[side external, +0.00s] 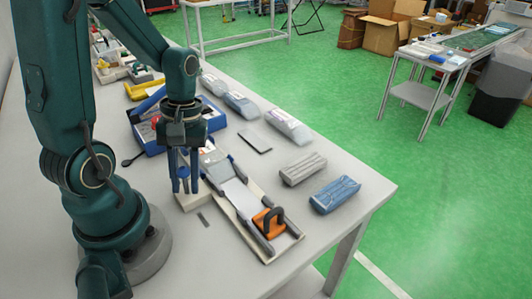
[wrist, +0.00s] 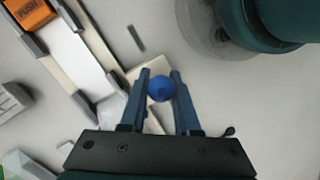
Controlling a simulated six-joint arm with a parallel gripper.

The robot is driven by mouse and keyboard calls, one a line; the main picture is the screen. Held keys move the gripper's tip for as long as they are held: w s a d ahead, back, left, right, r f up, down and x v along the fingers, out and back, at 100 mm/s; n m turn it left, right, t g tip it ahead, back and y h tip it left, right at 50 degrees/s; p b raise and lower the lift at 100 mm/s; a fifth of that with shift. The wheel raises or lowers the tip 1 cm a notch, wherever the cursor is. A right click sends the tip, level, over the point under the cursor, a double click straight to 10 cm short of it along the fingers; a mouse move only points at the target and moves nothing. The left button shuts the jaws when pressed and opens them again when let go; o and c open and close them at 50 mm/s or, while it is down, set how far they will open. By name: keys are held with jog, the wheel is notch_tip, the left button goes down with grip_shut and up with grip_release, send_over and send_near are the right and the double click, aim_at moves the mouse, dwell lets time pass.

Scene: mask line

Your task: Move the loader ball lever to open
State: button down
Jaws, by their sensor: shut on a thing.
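The loader ball lever shows as a blue ball (wrist: 161,89) in the wrist view, over a pale base plate (wrist: 150,118). My gripper (wrist: 161,82) has its two blue fingers on either side of the ball and is shut on it. In the side view my gripper (side external: 184,188) points straight down beside the loader track (side external: 236,193). I cannot tell the lever's angle from these views.
An orange push block (side external: 268,220) with a dark handle sits at the near end of the track. A blue tray (side external: 150,135) stands behind my gripper. Grey (side external: 303,168) and blue (side external: 335,193) packs lie to the right.

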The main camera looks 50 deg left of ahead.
jog(key=h, duration=0.1)
jog(key=a+h, duration=0.1)
jog(key=h, duration=0.1)
jog(key=shift+a+h, duration=0.3)
jog(key=shift+a+f+m+h, duration=0.1)
jog(key=shift+a+m+h, duration=0.2)
jog(key=shift+h, duration=0.65)
jog(key=shift+a+f+m+h, duration=0.1)
jog(key=shift+a+h, duration=0.3)
jog(key=shift+h, duration=0.55)
jog(key=c, duration=0.9)
grip_release()
jog(key=shift+o, duration=0.2)
jog(key=shift+a, duration=0.1)
jog(key=shift+v, duration=2.5)
jog(key=shift+w+a, duration=0.1)
